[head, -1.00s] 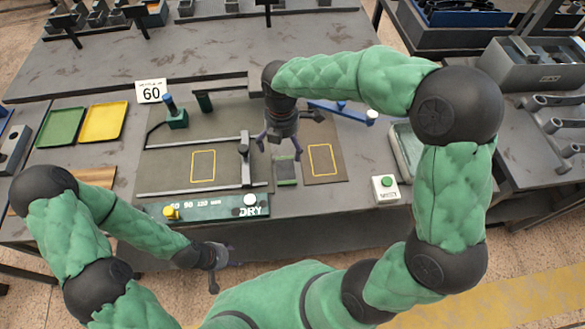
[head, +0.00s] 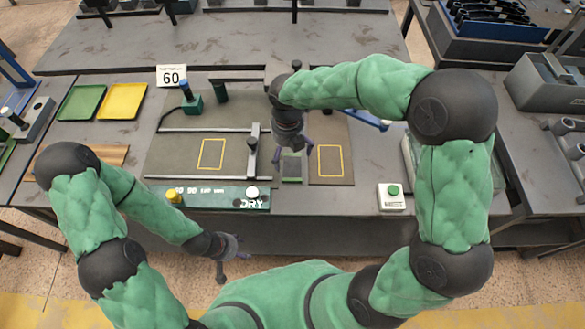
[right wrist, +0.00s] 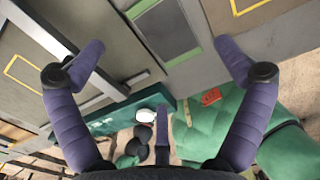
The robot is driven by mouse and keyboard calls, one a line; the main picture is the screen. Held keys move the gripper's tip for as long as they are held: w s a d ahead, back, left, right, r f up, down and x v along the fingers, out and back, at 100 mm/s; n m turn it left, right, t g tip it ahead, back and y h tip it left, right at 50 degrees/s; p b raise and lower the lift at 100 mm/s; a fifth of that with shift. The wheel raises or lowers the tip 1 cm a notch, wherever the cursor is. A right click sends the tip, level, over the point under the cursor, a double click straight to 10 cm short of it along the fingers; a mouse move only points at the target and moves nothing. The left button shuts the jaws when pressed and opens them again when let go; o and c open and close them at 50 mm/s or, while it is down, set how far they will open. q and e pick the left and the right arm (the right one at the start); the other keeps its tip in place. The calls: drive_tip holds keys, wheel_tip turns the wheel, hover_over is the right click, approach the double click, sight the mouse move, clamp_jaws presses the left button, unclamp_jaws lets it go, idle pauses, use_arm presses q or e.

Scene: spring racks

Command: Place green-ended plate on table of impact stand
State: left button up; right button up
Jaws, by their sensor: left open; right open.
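The green-ended plate (head: 291,168) is a small grey plate with green strips at its ends. It lies flat between two dark mats. It also shows in the right wrist view (right wrist: 165,30), at the top between my fingers. My right gripper (head: 292,152) is open and empty above the plate's far end, which it partly hides. In the right wrist view my right gripper (right wrist: 160,50) has its fingers wide apart, one each side of the plate. My left gripper (head: 236,262) is open and empty in front of the bench edge. I cannot tell which part is the impact stand's table.
A railed mat with a yellow outline (head: 211,154) lies left of the plate, and another outlined mat (head: 330,161) lies right. A DRY panel (head: 215,197) is at the front. A green-button box (head: 392,195) stands right. Green (head: 82,102) and yellow (head: 122,101) trays are at left.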

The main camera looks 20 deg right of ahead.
sight(288, 166)
wheel_tip(288, 166, down, 2)
wheel_tip(288, 166, down, 5)
drive_tip(key=b, duration=0.3)
drive_tip(key=shift+a, duration=0.1)
drive_tip(key=c, duration=1.6)
drive_tip(key=shift+r, duration=0.1)
